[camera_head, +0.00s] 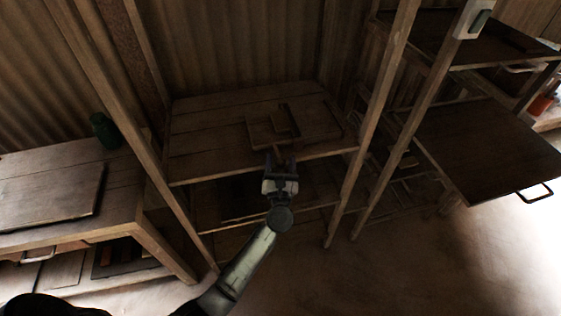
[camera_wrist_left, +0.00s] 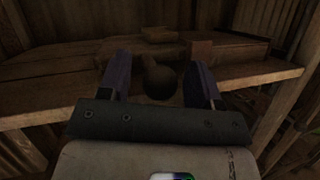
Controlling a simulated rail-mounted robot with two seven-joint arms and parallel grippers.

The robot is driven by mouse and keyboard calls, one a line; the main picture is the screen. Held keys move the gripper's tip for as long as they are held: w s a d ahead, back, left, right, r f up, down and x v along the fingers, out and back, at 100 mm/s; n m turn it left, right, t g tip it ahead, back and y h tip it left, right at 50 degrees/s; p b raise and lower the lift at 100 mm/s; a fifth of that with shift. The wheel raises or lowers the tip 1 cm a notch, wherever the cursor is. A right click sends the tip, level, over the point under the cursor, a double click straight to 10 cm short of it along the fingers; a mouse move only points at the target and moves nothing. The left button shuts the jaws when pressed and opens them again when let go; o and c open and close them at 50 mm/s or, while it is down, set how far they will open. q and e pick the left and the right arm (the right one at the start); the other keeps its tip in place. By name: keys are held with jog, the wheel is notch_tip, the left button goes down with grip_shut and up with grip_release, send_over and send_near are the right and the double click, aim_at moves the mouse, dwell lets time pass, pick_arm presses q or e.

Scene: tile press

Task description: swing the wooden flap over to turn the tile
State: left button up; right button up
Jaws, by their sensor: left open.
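The wooden tile press (camera_head: 262,133) sits on the wooden shelf, near its front edge; its parts are dark and small, and I cannot tell the flap's exact position or make out the tile. In the left wrist view, a dark round knob (camera_wrist_left: 160,82) shows between my fingers, with wooden blocks of the press (camera_wrist_left: 160,48) behind it. My left gripper (camera_head: 281,158) is open at the shelf's front edge, just in front of the press. It also shows in the left wrist view (camera_wrist_left: 158,80), its fingers on either side of the knob. I cannot tell whether they touch it. My right gripper is not in view.
The shelf (camera_head: 205,125) is mostly bare around the press. Wooden posts (camera_head: 375,115) stand at its sides. A green jar (camera_head: 104,130) stands on the left bench (camera_head: 60,165). A dark table (camera_head: 490,150) with a handle is at the right.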

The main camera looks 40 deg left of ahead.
pick_arm(q)
grip_shut()
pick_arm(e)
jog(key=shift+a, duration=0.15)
pick_arm(q)
jog(key=shift+r, duration=0.1)
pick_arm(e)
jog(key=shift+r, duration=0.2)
